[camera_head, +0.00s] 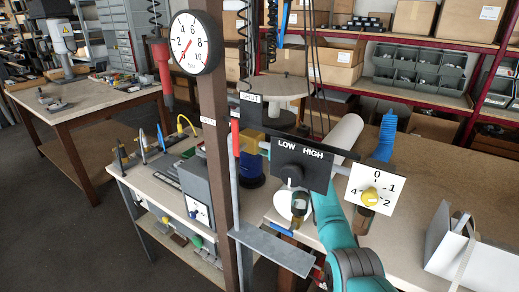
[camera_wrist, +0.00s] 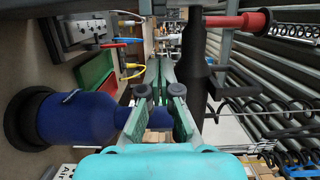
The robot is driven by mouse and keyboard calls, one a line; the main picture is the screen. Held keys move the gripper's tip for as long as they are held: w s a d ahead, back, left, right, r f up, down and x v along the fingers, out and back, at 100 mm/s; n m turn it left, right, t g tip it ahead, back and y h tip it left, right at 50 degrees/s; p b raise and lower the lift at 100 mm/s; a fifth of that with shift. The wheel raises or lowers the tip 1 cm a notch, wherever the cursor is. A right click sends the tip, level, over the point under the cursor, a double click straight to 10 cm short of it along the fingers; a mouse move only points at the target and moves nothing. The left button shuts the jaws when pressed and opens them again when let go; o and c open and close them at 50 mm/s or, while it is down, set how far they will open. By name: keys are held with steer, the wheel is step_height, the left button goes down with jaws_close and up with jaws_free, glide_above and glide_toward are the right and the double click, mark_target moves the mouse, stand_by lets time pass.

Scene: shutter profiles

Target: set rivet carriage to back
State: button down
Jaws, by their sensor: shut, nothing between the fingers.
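I cannot pick out the rivet carriage with certainty in either view. The head view shows a black panel marked LOW and HIGH (camera_head: 301,163) with a round knob, and a white dial plate (camera_head: 385,188) with a yellow knob. My gripper (camera_wrist: 160,72) shows in the wrist view with its fingers close together and nothing between them. A blue bottle-shaped body with a black base (camera_wrist: 75,120) is left of the fingers there, its neck reaching behind them.
A brown post with a round gauge (camera_head: 190,43) stands in front of the bench. A white angular box (camera_head: 470,250) sits at the right on the bench. A red-handled tool (camera_wrist: 240,20) hangs at the top of the wrist view. A grey metal strip (camera_head: 275,249) juts out low.

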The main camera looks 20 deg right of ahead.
steer(key=shift+s+a, duration=1.15)
steer(key=shift+a, duration=0.25)
